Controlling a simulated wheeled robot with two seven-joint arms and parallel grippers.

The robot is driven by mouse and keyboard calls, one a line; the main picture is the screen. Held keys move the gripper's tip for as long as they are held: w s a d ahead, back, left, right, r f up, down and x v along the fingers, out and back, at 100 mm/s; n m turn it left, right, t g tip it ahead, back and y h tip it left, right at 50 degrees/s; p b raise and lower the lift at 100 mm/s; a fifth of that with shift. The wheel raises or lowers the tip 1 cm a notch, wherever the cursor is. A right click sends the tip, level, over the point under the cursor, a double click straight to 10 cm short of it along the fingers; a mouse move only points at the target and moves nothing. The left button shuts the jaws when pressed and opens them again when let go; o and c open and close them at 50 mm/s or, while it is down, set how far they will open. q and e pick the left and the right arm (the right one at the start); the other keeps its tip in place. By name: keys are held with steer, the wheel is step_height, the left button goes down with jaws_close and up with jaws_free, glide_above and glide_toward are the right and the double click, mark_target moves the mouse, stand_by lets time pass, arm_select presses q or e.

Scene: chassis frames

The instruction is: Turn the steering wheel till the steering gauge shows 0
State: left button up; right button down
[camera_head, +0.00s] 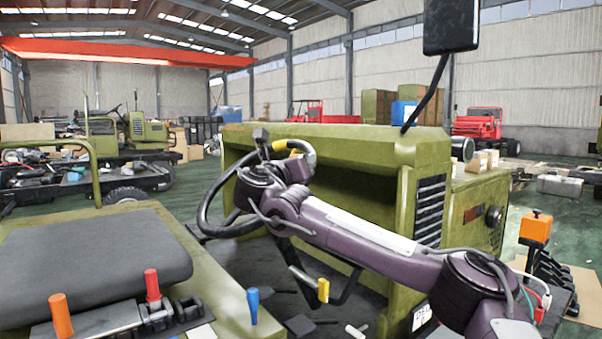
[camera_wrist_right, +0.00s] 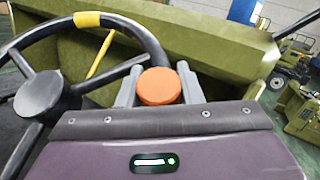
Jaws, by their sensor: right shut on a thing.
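The steering wheel (camera_head: 228,230) is a black ring on the green vehicle, partly hidden behind my right arm in the head view. A yellow band (camera_head: 303,150) marks its upper rim. The right wrist view shows the wheel's round dark hub (camera_wrist_right: 40,97), spokes and the same yellow band (camera_wrist_right: 87,19). An orange round knob (camera_wrist_right: 158,88) sits at the rim's right side. My right gripper (camera_wrist_right: 158,80) has its two grey fingers on either side of this knob and is shut on it. I cannot make out the steering gauge in either view. My left gripper is not in view.
The green vehicle body (camera_head: 340,145) stands behind the wheel. A dark seat (camera_head: 95,258) and orange (camera_head: 60,315), red (camera_head: 152,287) and blue (camera_head: 253,305) levers are at the near left. A yellow-handled lever (camera_head: 323,290) is below my arm; a mirror (camera_head: 451,25) rises above.

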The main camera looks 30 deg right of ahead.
steer(key=c, duration=1)
jaws_free()
steer(key=shift+a, duration=0.1)
steer(key=shift+s+a+f, duration=0.1)
steer(key=shift+s+a, duration=0.15)
steer(key=shift+a, duration=0.05)
steer(key=b+v, duration=0.2)
steer(key=v, duration=0.5)
